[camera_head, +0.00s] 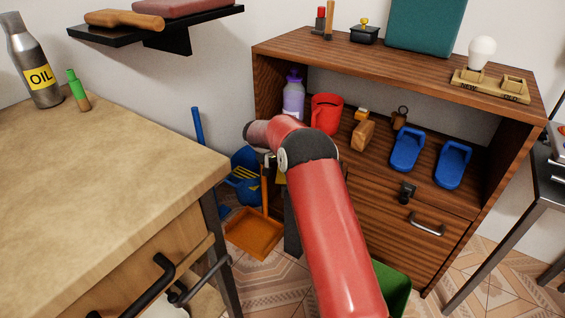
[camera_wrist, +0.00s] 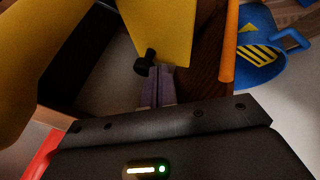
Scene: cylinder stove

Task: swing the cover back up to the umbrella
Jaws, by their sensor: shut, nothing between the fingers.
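In the wrist view my gripper (camera_wrist: 160,74) is shut and empty, its fingertips close to a black knob (camera_wrist: 146,62) at the lower edge of a flat yellow panel (camera_wrist: 160,30). I cannot tell whether they touch. The panel may be the cover. A small yellow patch (camera_head: 281,178) shows beside my arm in the head view, mostly hidden. A large curved yellow shape (camera_wrist: 35,60) fills the left of the wrist view; I cannot tell what it is. I cannot make out an umbrella for certain. In the head view my red arm hides most of the gripper area.
The wooden cabinet (camera_head: 385,190) stands close on the right, the workbench (camera_head: 110,150) on the left. A green bin (camera_head: 395,285) is partly behind my arm.

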